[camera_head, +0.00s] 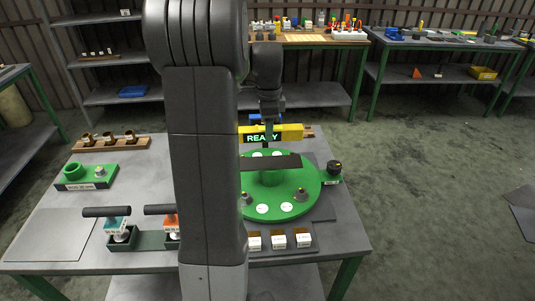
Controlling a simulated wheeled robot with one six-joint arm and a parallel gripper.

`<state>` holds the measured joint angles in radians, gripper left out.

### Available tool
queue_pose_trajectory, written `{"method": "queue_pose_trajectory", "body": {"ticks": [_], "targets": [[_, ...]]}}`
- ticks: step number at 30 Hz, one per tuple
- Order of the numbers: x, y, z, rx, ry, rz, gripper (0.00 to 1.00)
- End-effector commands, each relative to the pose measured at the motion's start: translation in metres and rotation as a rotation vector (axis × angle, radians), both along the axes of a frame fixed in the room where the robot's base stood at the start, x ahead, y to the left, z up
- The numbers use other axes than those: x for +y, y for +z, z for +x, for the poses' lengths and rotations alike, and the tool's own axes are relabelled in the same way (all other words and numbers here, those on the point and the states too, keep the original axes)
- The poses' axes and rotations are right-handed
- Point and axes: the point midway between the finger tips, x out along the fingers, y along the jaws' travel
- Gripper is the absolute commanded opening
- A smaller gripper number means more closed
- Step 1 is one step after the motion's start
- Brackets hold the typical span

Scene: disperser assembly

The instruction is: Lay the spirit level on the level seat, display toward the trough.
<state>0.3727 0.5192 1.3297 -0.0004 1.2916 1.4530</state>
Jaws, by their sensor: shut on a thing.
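The yellow spirit level (291,132) is held roughly horizontal behind the green round table. Its dark display, reading READY in green, faces me. My gripper (268,130) reaches down from above and is shut on the level near its middle. A dark, long bar-like piece (272,162), perhaps the trough, lies across the green turntable (304,178) in front of the level. I cannot make out the level seat. My arm hides the left end of the level and the left part of the turntable.
A black knob (334,167) stands right of the turntable. White-labelled blocks (279,241) line the front. Dark-handled tools (107,212), a green fixture (86,177) and a wooden rack (111,143) are on the left. The front left tabletop (50,235) is clear.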

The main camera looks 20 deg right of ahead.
Motion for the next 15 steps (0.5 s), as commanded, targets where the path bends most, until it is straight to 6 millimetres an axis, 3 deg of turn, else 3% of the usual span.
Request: {"method": "queue_pose_trajectory", "body": {"ticks": [4,15], "targets": [[0.000,-0.030,-0.001,0.005,0.001,0.001,0.00],[0.000,-0.075,0.000,0.004,0.001,0.001,0.00]]}}
